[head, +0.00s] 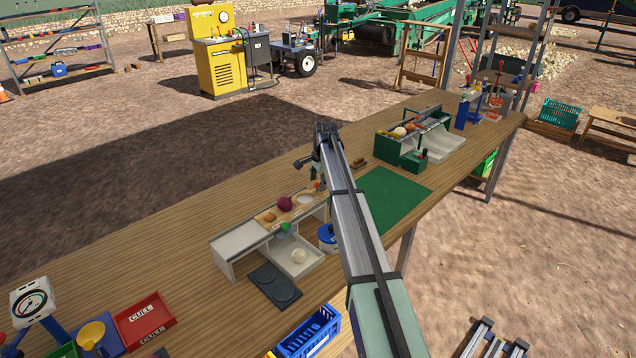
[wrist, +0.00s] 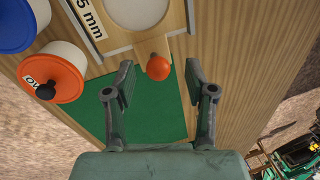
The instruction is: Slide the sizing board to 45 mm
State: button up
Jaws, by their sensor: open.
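The sizing board (head: 268,217) lies on top of a white stand (head: 240,240) on the long wooden bench. In the wrist view its wooden end (wrist: 117,32) shows a round pale opening and a label of which "5 mm" is readable. An orange ball knob (wrist: 158,67) is at the near end of the board. My gripper (wrist: 159,86) is open, with one finger on each side of the knob; I see no contact. In the head view my arm partly hides the gripper and this end of the stand.
A blue-lidded tub (wrist: 20,22) and an orange-lidded tub (wrist: 52,75) stand close on the left in the wrist view. A green mat (head: 395,197) lies clear beside the stand.

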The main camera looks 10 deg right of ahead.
jog(key=shift+r+p, duration=1.05)
jog(key=shift+r, duration=1.55)
